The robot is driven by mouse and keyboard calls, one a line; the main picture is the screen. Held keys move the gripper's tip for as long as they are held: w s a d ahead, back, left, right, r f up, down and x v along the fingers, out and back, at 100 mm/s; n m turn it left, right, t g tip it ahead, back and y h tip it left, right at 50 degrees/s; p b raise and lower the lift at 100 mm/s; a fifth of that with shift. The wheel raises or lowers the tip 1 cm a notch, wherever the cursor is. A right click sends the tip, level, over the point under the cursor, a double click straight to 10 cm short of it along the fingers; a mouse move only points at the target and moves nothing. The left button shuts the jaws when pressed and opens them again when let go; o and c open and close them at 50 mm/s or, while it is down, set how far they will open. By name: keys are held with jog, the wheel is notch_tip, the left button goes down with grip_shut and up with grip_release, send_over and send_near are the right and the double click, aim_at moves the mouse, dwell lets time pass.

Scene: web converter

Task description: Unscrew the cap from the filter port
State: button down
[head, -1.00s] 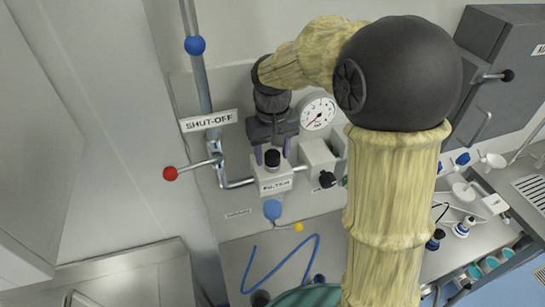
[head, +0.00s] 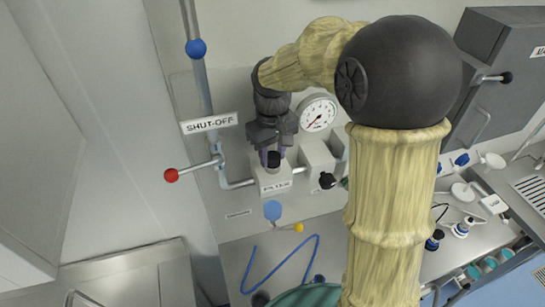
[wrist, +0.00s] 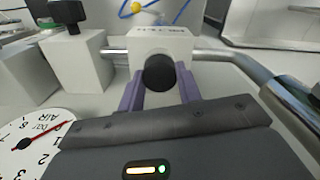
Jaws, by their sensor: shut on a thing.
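The black cap (head: 273,159) sits on top of the white filter block (head: 275,181), which carries a FILTER label on its front. My gripper (head: 272,157) reaches down from above, with its purple fingers on both sides of the cap. In the wrist view the cap (wrist: 159,73) is a dark round knob between the two purple fingers (wrist: 160,88), in front of the white filter block (wrist: 160,45). The fingers are shut on the cap. The cap's underside and thread are hidden, so I cannot tell how far it is turned.
A pressure gauge (head: 318,113) and a second white block (head: 318,160) with a black knob stand right of the filter. A red-tipped lever (head: 171,175) and SHUT-OFF sign (head: 209,123) are left. A blue ball (head: 272,210) and yellow knob (head: 299,228) are below.

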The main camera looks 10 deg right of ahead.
jog(key=shift+n, duration=0.6)
jog(key=shift+n, duration=2)
jog(key=shift+n, duration=0.8)
jog(key=shift+s+n, duration=0.15)
jog(key=shift+n, duration=1.05)
